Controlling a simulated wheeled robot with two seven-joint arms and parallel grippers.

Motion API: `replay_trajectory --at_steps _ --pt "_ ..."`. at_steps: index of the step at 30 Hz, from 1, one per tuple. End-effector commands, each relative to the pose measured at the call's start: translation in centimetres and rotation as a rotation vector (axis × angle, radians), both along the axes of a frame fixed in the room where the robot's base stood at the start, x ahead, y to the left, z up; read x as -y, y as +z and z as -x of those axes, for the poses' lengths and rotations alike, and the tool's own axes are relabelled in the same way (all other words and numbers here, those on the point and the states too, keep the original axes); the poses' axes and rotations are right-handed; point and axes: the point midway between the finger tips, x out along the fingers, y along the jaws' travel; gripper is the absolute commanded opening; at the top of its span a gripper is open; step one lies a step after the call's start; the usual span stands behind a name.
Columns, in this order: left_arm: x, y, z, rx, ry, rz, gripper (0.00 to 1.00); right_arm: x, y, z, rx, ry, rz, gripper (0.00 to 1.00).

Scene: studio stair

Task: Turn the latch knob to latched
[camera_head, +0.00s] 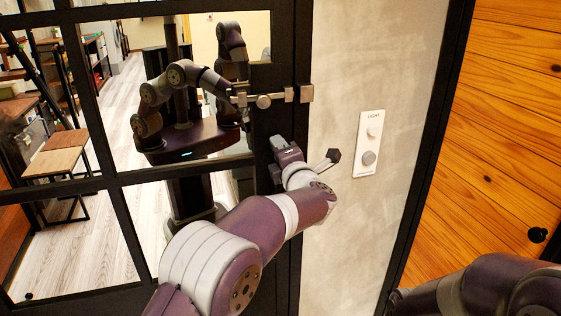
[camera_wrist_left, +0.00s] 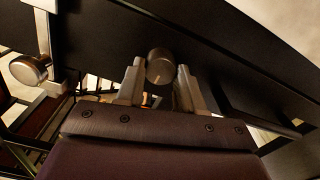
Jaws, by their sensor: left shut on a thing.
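The latch knob (camera_wrist_left: 160,67) is a round, dark metal knob on the black door frame in the left wrist view. My left gripper (camera_wrist_left: 158,90) has its two fingers on either side of it and is shut on it. A small orange mark shows between the fingers, just below the knob. In the head view my left gripper (camera_head: 277,152) is against the black door frame, below the slide bolt, and hides the knob. How far the knob is turned cannot be told. My right arm shows at the lower right of the head view, its gripper out of view.
A metal slide bolt (camera_head: 264,101) with a round knob sits just above my left gripper. The glass panes of the black-framed door (camera_head: 110,181) mirror my body. Wood boards (camera_head: 500,140) stand far right.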

Motion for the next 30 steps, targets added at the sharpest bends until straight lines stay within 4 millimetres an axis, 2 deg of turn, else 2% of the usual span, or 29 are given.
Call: replay_trajectory --at_steps 6,20,21,23,30 --pt "-0.07 -0.24 -0.01 0.011 0.001 0.043 0.07 0.0 -0.87 0.0 0.0 0.0 0.0 0.43" --pt "-0.06 -0.16 -0.01 0.014 0.002 0.052 0.07 0.0 -0.9 -0.01 0.0 0.0 0.0 0.43" --pt "-0.06 -0.17 -0.01 0.014 0.002 0.052 0.47 0.0 -0.9 -0.01 0.0 0.0 0.0 0.43" --pt "-0.05 -0.16 -0.01 0.014 0.001 0.052 0.63 0.0 -0.9 0.0 0.0 0.0 0.0 0.43" --pt "-0.02 -0.1 0.0 0.015 0.001 0.051 0.63 0.0 -0.9 0.0 0.0 0.0 0.0 0.43"
